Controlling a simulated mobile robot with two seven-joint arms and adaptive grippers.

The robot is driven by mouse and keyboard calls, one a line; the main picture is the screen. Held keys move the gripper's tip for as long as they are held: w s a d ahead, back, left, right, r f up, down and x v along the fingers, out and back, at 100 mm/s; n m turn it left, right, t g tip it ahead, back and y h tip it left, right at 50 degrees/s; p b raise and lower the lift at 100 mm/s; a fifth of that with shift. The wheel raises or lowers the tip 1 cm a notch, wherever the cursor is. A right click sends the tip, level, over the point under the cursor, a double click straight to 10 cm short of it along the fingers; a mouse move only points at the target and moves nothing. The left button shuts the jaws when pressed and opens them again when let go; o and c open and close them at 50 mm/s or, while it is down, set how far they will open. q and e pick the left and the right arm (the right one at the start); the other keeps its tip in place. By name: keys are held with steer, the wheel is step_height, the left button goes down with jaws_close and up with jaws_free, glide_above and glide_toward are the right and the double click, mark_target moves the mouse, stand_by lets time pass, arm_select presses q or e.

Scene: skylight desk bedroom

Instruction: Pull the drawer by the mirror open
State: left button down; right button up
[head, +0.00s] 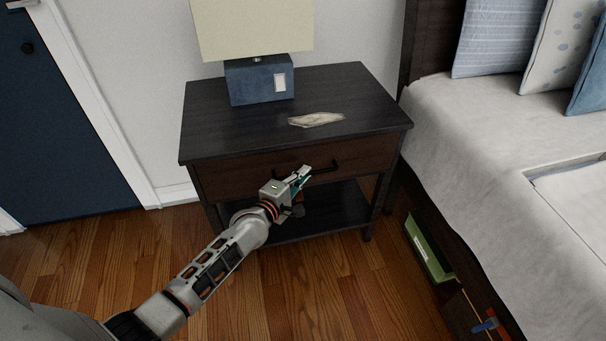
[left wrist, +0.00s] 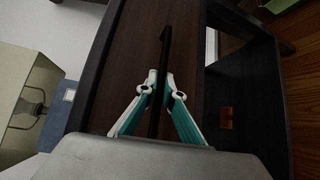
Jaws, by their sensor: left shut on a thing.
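A dark wood nightstand (head: 225,128) stands against the wall beside the bed. Its single drawer (head: 232,178) has a brown front that looks flush with the frame. A black bar handle (head: 328,166) runs across the drawer front. In the left wrist view, the fingers of my left gripper (left wrist: 162,88) are closed around the handle (left wrist: 165,48), one on each side, against the drawer front (left wrist: 135,45). No mirror shows in either view. My right gripper is not in view.
A lamp with a blue base (head: 258,80) and a flat pale object (head: 316,119) sit on the nightstand top. An open shelf (head: 335,205) is below the drawer. The bed (head: 480,150) is close on the right. Bare wood floor (head: 310,290) lies in front.

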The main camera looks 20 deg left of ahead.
arm_select(q)
steer(key=s+d+p, duration=0.4)
steer(key=s+d, duration=0.4)
steer(key=s, duration=0.4)
steer(key=s+d+p, duration=0.4)
steer(key=s+d, duration=0.4)
steer(key=s, duration=0.3)
steer(key=shift+s+p, duration=0.3)
steer(key=shift+s, duration=0.05)
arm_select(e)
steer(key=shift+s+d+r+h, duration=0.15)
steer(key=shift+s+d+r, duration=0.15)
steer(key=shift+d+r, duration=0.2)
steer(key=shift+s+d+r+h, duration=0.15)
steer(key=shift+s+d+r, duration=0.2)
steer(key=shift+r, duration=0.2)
arm_select(q)
steer(key=c, duration=2.4)
jaws_free()
steer(key=shift+c, duration=0.2)
